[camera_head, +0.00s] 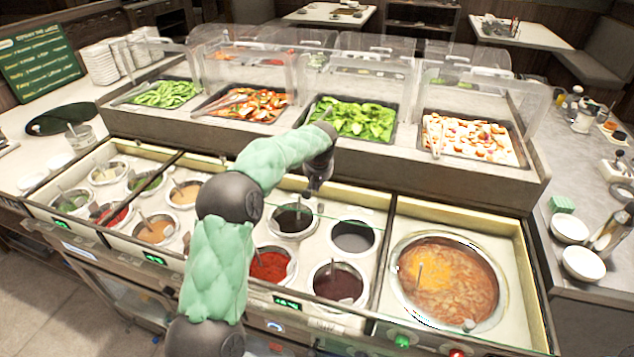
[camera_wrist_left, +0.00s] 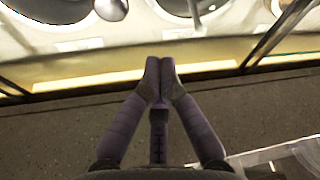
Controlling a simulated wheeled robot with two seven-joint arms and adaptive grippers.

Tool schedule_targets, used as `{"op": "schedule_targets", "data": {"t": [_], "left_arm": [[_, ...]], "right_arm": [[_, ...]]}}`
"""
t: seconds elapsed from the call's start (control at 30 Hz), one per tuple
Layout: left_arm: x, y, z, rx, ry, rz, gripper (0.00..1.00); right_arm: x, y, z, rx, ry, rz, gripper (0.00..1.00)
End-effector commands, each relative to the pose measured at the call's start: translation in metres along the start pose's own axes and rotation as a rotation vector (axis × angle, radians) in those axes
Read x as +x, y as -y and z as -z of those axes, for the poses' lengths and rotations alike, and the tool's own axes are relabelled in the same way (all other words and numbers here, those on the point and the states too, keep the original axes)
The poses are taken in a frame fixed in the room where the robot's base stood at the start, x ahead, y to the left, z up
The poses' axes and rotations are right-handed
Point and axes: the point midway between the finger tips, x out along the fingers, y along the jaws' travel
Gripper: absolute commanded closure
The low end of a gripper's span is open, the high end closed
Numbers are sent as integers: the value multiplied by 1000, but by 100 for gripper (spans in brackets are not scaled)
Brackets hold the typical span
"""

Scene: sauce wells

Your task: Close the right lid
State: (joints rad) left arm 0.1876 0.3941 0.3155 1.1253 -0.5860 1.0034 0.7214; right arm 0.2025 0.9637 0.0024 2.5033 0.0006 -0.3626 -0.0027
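The right well section (camera_head: 518,270) holds a large round pot of soup (camera_head: 447,283) with a ladle in it, and its top looks uncovered. In the middle section, a thin greenish glass edge runs behind the sauce pots. I cannot clearly tell which pane is the right lid. My left gripper (camera_head: 318,187) is above the back edge of the middle section, left of the soup section. In the left wrist view, its fingertips (camera_wrist_left: 160,75) meet with nothing visible between them, above a grey counter strip. My right gripper is not in view.
Clear hoods (camera_head: 357,80) stand open over trays of salad behind the wells. Sauce pots with spoons fill the middle and left sections. White bowls (camera_head: 583,263) stand on the right counter. The air above the soup pot is free.

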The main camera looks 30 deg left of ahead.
Motion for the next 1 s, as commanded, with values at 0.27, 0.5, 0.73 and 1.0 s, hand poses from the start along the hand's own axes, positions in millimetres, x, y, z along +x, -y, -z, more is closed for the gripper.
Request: {"op": "schedule_targets", "data": {"t": [0.27,0.5,0.73,1.0], "left_arm": [[32,0,-6,0,-4,-2,100],[22,0,-30,0,-1,-2,100],[17,0,-37,0,0,-1,100],[17,0,-36,0,0,-1,100]], "right_arm": [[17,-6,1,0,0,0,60],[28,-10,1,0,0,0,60],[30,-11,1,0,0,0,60],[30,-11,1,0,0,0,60]]}}
